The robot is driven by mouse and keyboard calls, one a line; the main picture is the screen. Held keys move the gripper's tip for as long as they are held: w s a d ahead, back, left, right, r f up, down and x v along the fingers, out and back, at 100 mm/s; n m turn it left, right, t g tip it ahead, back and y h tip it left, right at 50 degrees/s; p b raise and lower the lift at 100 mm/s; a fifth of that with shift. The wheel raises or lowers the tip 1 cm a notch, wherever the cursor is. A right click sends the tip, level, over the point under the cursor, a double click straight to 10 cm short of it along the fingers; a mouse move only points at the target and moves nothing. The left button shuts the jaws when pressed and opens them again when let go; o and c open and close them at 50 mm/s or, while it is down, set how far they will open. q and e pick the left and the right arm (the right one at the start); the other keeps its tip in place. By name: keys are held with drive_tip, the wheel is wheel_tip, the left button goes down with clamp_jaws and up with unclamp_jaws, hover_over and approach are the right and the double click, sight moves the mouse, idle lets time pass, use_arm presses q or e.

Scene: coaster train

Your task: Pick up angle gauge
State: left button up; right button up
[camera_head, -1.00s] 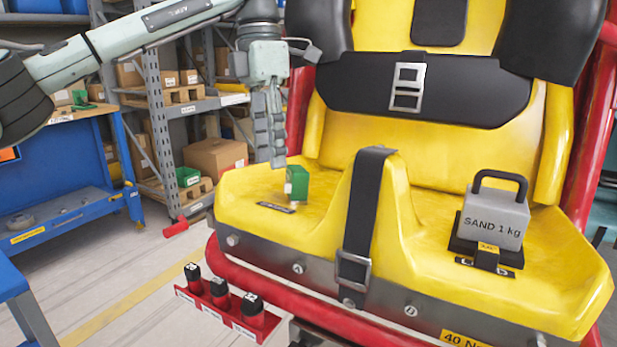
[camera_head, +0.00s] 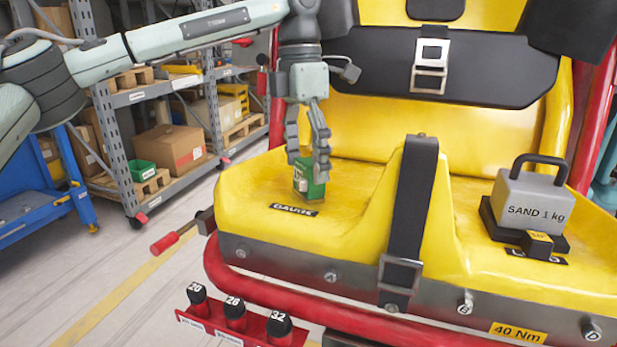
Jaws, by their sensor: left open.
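The angle gauge is a small green block with a pale face (camera_head: 301,180). It stands on the left yellow seat, behind a black label (camera_head: 294,210) that seems to read "GAUGE". My left gripper (camera_head: 308,172) points down over the gauge with its fingers spread. Its fingertips reach down to the sides of the gauge and hide part of it. I cannot tell whether they touch it. My right gripper is not in view.
A grey "SAND 1 kg" weight (camera_head: 526,208) with a black handle stands on the right seat. A black strap (camera_head: 415,195) rises between the seats. A red rack (camera_head: 243,333) with numbered sockets is at the front. A red-handled tool (camera_head: 174,238) sticks out at left.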

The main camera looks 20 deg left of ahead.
use_arm(q)
drive_tip(key=shift+s+d+f, duration=0.1)
drive_tip(key=shift+f, duration=0.6)
drive_tip(key=c, duration=1.3)
drive_tip(key=shift+c, duration=0.2)
drive_tip(key=shift+r, duration=0.1)
